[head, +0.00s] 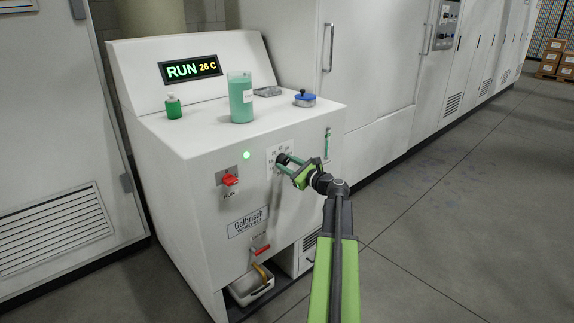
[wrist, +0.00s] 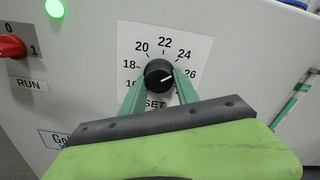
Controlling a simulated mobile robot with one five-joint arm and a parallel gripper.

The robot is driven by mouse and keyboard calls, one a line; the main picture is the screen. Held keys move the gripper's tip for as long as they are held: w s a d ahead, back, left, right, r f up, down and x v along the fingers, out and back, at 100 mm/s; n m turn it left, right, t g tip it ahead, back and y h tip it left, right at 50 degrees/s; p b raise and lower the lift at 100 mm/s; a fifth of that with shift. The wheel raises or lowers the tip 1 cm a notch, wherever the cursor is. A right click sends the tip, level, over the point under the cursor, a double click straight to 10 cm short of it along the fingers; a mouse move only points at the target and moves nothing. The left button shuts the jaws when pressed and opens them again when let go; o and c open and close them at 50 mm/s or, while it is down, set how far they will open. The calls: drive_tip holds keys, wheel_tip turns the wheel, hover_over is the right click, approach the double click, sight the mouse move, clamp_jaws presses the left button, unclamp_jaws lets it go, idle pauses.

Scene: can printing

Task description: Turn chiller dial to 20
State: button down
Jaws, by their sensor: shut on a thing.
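The chiller dial (wrist: 157,72) is a round black knob on a white scale plate (wrist: 200,52) marked with numbers including 18, 20, 22, 24 and 26. Its white pointer line points right, toward the 26. My gripper (wrist: 158,82) is shut on the dial, one green finger on each side; the fingers hide part of the lower scale. In the head view my gripper (head: 290,163) reaches the front of the white chiller (head: 200,170), and the dial is mostly hidden behind it.
A red RUN switch (head: 230,180) and a lit green lamp (head: 246,155) sit left of the dial. A red-handled valve (head: 261,250) is below. A green-filled jar (head: 240,98) and a small green bottle (head: 174,107) stand on top. The floor at right is clear.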

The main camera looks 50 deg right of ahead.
drive_tip(key=n, duration=0.4)
drive_tip(key=shift+d+n, duration=0.1)
drive_tip(key=shift+n, duration=0.2)
drive_tip(key=n, duration=0.4)
drive_tip(key=shift+r+n, duration=0.1)
drive_tip(key=shift+n, duration=0.2)
drive_tip(key=n, duration=0.4)
drive_tip(key=shift+r, duration=0.1)
drive_tip(key=shift+n, duration=2.4)
drive_tip(key=c, duration=0.9)
unclamp_jaws()
